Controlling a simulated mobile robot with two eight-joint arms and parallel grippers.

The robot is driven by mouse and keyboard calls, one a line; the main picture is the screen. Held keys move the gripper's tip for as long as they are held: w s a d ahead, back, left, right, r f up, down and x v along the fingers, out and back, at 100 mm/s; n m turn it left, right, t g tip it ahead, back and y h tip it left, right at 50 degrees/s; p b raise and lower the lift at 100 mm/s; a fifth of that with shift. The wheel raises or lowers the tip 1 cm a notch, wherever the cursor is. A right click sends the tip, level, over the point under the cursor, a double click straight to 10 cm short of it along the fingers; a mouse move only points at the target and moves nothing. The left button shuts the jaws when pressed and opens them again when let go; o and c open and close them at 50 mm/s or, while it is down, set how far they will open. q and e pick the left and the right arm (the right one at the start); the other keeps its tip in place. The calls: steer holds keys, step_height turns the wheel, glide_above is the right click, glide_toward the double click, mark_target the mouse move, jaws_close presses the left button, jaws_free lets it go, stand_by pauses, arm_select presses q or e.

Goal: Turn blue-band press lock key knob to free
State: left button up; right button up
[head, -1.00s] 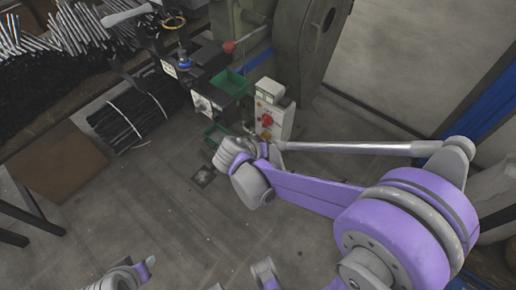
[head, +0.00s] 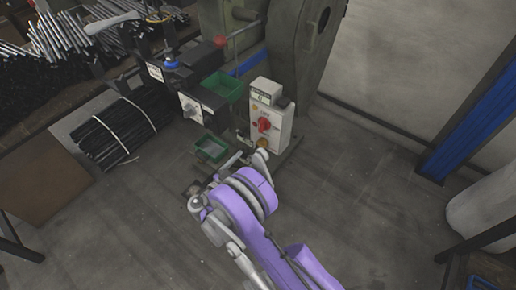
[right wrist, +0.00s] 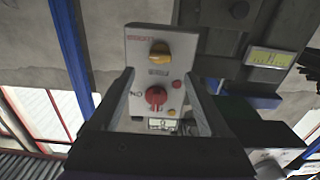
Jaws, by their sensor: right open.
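The press (head: 297,50) stands at the top middle of the head view, with a blue strip (head: 248,64) beside it. Its white control box (head: 268,112) carries a red knob (head: 264,124) and a yellow knob (head: 262,143). In the right wrist view the panel (right wrist: 136,72) appears upside down, with the yellow knob (right wrist: 159,52) above the red knob (right wrist: 156,97). My right gripper (right wrist: 160,76) is open and empty, its fingers framing the panel. In the head view my right arm partly hides it near the box's foot. I cannot read which knob is the lock key.
Black boxes with white plates, one with a grey knob (head: 190,109), sit left of the control box. Green bins (head: 222,86) and (head: 211,149) are near. A bundle of black rods (head: 116,134) lies at left.

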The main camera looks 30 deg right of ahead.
mark_target(260, 146)
steer(key=x, duration=0.8)
steer(key=shift+d+b, duration=0.1)
steer(key=shift+b, duration=0.2)
jaws_close()
